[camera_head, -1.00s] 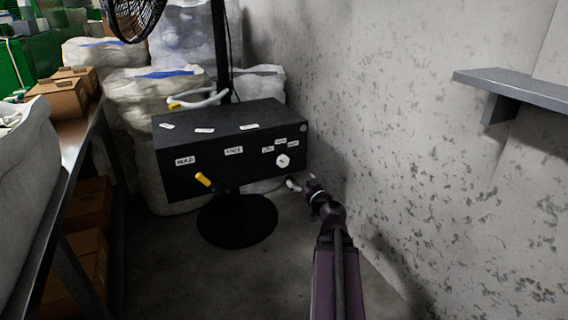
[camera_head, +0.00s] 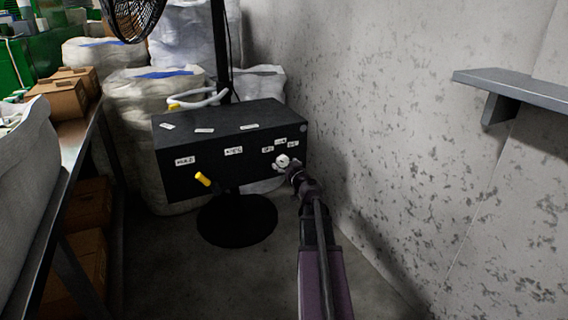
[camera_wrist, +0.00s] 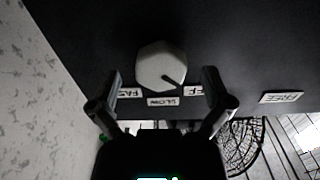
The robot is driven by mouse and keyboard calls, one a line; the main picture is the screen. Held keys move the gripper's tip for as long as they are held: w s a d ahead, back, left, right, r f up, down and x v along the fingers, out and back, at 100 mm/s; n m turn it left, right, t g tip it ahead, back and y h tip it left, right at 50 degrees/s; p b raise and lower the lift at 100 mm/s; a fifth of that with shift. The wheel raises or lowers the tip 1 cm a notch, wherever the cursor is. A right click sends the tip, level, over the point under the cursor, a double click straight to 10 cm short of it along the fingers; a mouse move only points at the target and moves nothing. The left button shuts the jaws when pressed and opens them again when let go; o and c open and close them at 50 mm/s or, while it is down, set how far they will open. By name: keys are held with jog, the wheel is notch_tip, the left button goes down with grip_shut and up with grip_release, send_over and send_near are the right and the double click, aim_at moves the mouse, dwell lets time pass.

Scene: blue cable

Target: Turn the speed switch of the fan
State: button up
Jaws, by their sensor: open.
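The fan's black control box (camera_head: 222,172) hangs on a dark pole above a round base. A white speed knob (camera_head: 282,161) sits on the right of its front face, below small white labels. In the wrist view the knob (camera_wrist: 161,66) is a pale faceted dial with a dark pointer mark, with upside-down labels "FAST", "SLOW" and one partly hidden beside it. My gripper (camera_wrist: 162,84) is open, with one finger on each side of the knob. I cannot tell whether the fingers touch it. In the head view my gripper (camera_head: 290,166) is at the knob.
A yellow-tipped lever (camera_head: 203,179) sticks out at the box's lower left. The fan cage (camera_head: 133,16) is at the top. A concrete wall (camera_head: 400,130) with a grey shelf (camera_head: 515,88) stands right. White sacks (camera_head: 150,110) stand behind; a table with boxes (camera_head: 58,97) is left.

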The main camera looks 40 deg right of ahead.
jog(key=shift+w, duration=0.4)
jog(key=c, duration=1.1)
jog(key=shift+c, duration=0.2)
